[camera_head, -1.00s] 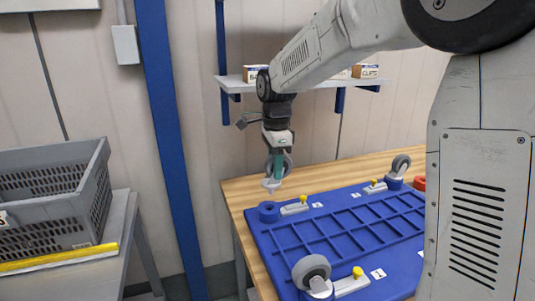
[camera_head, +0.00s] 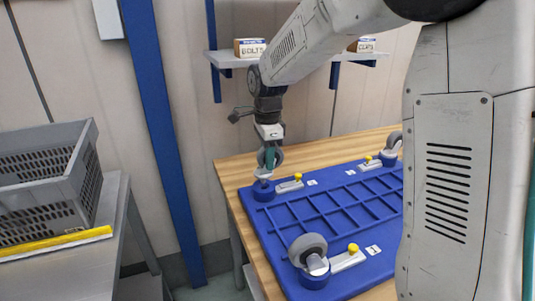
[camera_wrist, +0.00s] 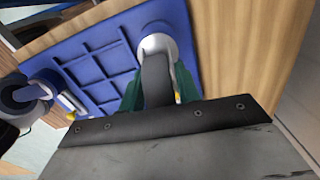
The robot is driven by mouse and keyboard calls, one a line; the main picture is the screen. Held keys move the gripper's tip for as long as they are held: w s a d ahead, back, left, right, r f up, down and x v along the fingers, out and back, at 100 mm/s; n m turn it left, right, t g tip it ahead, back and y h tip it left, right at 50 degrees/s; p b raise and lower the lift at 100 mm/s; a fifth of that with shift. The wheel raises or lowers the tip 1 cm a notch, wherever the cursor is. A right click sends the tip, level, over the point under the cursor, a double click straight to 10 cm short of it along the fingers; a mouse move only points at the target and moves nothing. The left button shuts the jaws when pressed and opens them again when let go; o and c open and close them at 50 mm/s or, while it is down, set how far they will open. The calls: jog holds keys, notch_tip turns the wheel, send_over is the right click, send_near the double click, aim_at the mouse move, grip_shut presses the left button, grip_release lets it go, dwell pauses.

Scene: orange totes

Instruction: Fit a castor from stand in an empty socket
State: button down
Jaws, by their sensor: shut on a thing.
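My gripper (camera_head: 269,160) is shut on a castor (camera_head: 278,155) with a grey wheel, held upright at the far left corner of the blue base (camera_head: 310,240). The castor's lower end is at the blue round socket (camera_head: 264,193) there, in or just above it; I cannot tell how deep it sits. In the wrist view the held castor (camera_wrist: 156,82) lies between the teal fingers (camera_wrist: 180,85). Another castor (camera_head: 308,250) stands in the near socket (camera_head: 313,279), and one more (camera_head: 392,143) in the far right socket.
Latches with yellow knobs (camera_head: 353,248) sit beside the sockets. The base lies on a wooden table (camera_head: 232,174). A grey crate (camera_head: 45,185) stands on a side table at left. A shelf with boxes (camera_head: 250,47) is on the wall behind. My arm hides the base's right part.

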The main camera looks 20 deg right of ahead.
jog(key=shift+f, duration=0.2)
jog(key=shift+f, duration=1.4)
jog(key=shift+f, duration=0.3)
dwell(0.4)
jog(key=c, duration=0.9)
grip_release()
notch_tip(320, 180, up, 8)
jog(key=shift+f, duration=0.1)
